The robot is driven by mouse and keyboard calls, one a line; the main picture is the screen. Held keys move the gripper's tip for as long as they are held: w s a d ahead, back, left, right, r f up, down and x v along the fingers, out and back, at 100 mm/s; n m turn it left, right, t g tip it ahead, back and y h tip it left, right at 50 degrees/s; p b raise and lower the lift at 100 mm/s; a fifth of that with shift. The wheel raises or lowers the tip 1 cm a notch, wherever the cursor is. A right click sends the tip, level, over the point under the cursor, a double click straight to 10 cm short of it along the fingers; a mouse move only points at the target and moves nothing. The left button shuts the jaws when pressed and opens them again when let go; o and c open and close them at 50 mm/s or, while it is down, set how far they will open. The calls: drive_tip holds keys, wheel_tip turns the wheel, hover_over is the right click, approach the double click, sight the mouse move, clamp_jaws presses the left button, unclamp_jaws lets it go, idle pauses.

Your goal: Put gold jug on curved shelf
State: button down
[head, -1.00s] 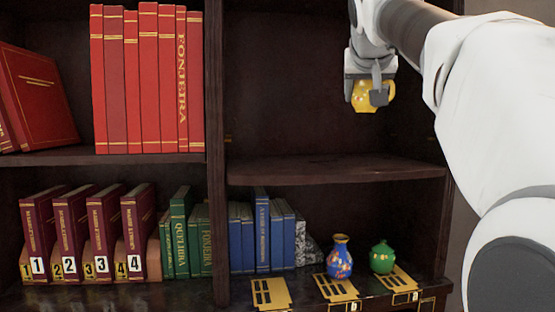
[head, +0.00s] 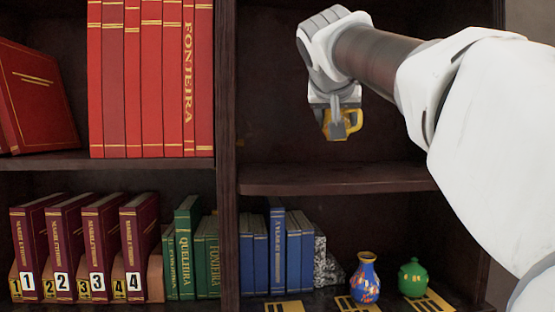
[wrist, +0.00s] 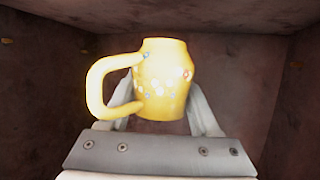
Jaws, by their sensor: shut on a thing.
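The gold jug (head: 352,121) is held in my gripper (head: 337,118) in the head view, in the air inside the upper right compartment. In the wrist view the gold jug (wrist: 165,80) fills the middle, with its handle to the left and small coloured dots on its body. The gripper fingers (wrist: 165,115) are shut on it and partly hidden behind it. The curved shelf (head: 335,180), dark wood with a bowed front edge, lies below the jug with a clear gap between. The visible shelf top is empty.
A blue patterned vase (head: 365,280) and a green pot (head: 412,279) stand on the lower shelf. Blue books (head: 262,250) stand left of them. An upright divider (head: 227,150) separates the red books (head: 150,80) from the empty upper compartment.

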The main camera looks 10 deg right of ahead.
sight(319, 173)
drive_tip(key=a+f, duration=0.2)
drive_tip(key=a, duration=0.1)
drive_tip(key=shift+a, duration=0.25)
drive_tip(key=shift+w+f+b, duration=0.1)
drive_tip(key=shift+f+b, duration=0.5)
drive_tip(key=shift+f, duration=1.45)
drive_tip(key=shift+f+b, duration=0.3)
drive_tip(key=shift+b, duration=0.05)
drive_tip(key=shift+c, duration=0.6)
unclamp_jaws()
drive_tip(key=shift+r, duration=0.1)
drive_tip(key=shift+r, duration=0.1)
